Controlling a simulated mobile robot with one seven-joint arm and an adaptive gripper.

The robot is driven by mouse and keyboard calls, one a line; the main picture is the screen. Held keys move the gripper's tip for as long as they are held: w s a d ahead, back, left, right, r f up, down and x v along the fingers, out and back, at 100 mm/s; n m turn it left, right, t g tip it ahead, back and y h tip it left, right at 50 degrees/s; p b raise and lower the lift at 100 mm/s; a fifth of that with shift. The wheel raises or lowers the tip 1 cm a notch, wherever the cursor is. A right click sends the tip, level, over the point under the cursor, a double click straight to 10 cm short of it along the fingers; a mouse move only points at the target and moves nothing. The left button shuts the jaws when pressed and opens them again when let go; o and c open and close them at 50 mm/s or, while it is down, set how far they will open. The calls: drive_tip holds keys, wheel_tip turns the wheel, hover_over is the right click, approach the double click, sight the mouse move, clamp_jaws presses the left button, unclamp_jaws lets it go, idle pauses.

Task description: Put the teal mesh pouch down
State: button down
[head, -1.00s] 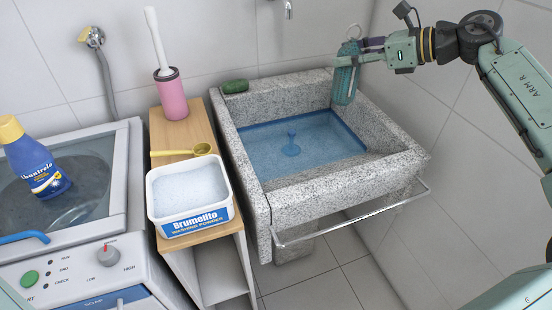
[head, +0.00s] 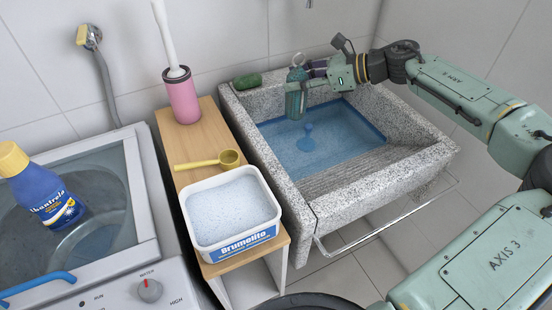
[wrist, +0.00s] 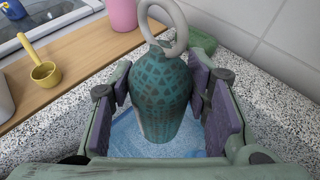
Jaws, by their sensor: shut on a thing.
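The teal mesh pouch (head: 296,97) is rounded, with a grey ring at its top; it also shows large in the wrist view (wrist: 161,92). My gripper (head: 307,83) is shut on the pouch, with purple pads at its left and right sides in the wrist view (wrist: 163,98). The pouch hangs upright above the blue water (head: 315,135) in the stone sink (head: 385,187), near the sink's back side. Its underside is partly hidden in the wrist view.
A wooden shelf top (head: 190,150) beside the sink bears a pink brush holder (head: 183,97), a yellow scoop (head: 210,162) and a white tub of washing powder (head: 233,207). A green object (head: 247,81) lies on the sink's back left rim. A washer (head: 115,190) bears a blue bottle (head: 42,195).

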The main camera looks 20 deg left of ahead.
wheel_tip(320, 180, down, 16)
drive_tip(key=p, duration=0.3)
drive_tip(key=shift+a+f, duration=0.15)
drive_tip(key=shift+f, duration=0.1)
drive_tip(key=shift+s, duration=0.1)
drive_tip(key=shift+f+b, duration=0.3)
drive_tip(key=shift+f, duration=0.1)
drive_tip(key=shift+f+b, duration=0.2)
drive_tip(key=shift+b, duration=0.1)
drive_tip(key=c, duration=0.9)
unclamp_jaws()
drive_tip(key=shift+o, duration=0.2)
